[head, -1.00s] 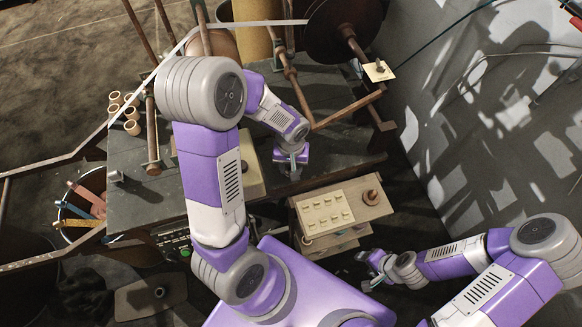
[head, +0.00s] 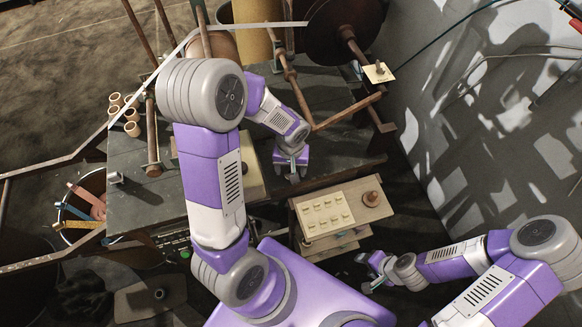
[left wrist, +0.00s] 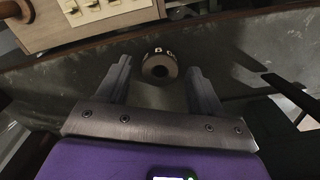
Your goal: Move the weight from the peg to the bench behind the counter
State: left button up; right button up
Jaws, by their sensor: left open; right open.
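A round ring (left wrist: 160,67) with a dark central hole and pale marks on its side, which looks like the weight, is on the dark bench (left wrist: 70,85) in the left wrist view. My left gripper (left wrist: 159,78) is open, with its fingers on either side of the ring and gaps showing. In the head view my left gripper (head: 291,169) is above the bench's front edge (head: 340,174), and the ring cannot be made out there. My right gripper (head: 374,272) is open and empty, low at the right. I cannot tell which part is the peg or the counter.
A small cabinet (head: 367,213) with a pale switch panel (head: 326,209) and a brown knob (head: 371,198) stands in front of the bench. Rods and a dark reel (head: 345,20) fill the bench's back. Several tan rings (head: 131,129) stand at its left.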

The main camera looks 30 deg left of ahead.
pick_arm(q)
notch_tip(320, 180, up, 12)
jog(key=p, duration=0.2)
jog(key=shift+p, duration=0.4)
jog(key=shift+f, duration=0.1)
